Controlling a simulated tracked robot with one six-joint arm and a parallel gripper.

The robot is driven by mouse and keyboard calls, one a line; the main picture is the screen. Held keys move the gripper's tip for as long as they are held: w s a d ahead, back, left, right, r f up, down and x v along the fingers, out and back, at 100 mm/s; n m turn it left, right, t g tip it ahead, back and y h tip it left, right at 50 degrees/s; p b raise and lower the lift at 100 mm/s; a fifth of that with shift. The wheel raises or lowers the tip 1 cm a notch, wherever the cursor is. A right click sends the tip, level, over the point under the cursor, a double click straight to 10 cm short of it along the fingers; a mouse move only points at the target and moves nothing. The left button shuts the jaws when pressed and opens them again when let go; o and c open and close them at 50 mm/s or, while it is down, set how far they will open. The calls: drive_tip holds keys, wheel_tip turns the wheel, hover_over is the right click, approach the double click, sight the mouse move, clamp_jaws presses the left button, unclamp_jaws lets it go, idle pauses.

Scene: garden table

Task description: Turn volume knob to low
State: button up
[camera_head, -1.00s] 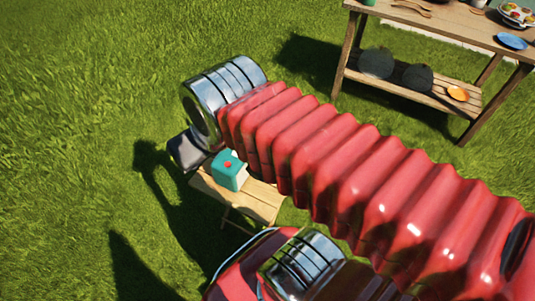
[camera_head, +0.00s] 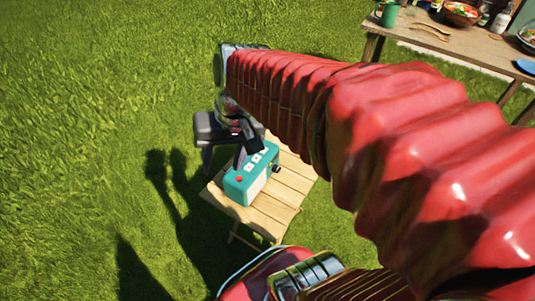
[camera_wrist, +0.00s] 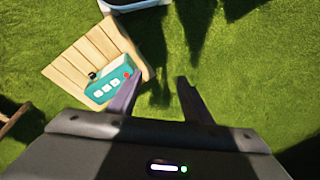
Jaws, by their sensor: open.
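A teal radio (camera_head: 262,184) stands on a small wooden table. It has a red button and several white buttons on top, and a dark round knob (camera_head: 276,168) on one side. In the wrist view the radio (camera_wrist: 112,84) lies left of my fingers, and the dark knob (camera_wrist: 92,75) is on its far side from them. My gripper (camera_head: 223,164) is open and empty, above and beside the radio's left end. In the wrist view my gripper (camera_wrist: 160,82) has its two fingers spread over grass. The knob's setting is too small to tell.
The small slatted table (camera_head: 292,183) has bare boards right of the radio. A larger wooden table (camera_head: 455,45) at the upper right holds a green cup (camera_head: 389,14), a bowl and other tableware. Open grass lies to the left.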

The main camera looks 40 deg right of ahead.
drive_tip(key=w+d+f+m+t+y, duration=0.1)
drive_tip(key=w+d+f+m+y, duration=0.35)
drive_tip(key=d+f+m, duration=0.4)
drive_tip(key=w+d+f+m+t+y, duration=0.1)
drive_tip(key=w+d+f+m+y, duration=0.35)
drive_tip(key=d+f, duration=0.6)
drive_tip(key=s+d+f+m+t, duration=0.3)
drive_tip(key=d+f+m+t, duration=0.35)
drive_tip(key=d+f, duration=0.35)
drive_tip(key=m+t+h, duration=0.5)
drive_tip(key=m+t, duration=0.1)
drive_tip(key=m, duration=0.3)
approach(277, 169)
drive_tip(key=d+v, duration=0.1)
drive_tip(key=v, duration=0.5)
drive_tip(key=shift+w+a+f+n, duration=0.15)
drive_tip(key=shift+f+n, duration=0.1)
drive_tip(key=shift+f, duration=0.25)
drive_tip(key=x, duration=1.3)
drive_tip(key=shift+w+a+r, duration=0.1)
drive_tip(key=shift+w+a, duration=0.1)
drive_tip(key=shift+w, duration=0.15)
drive_tip(key=shift+c, duration=0.7)
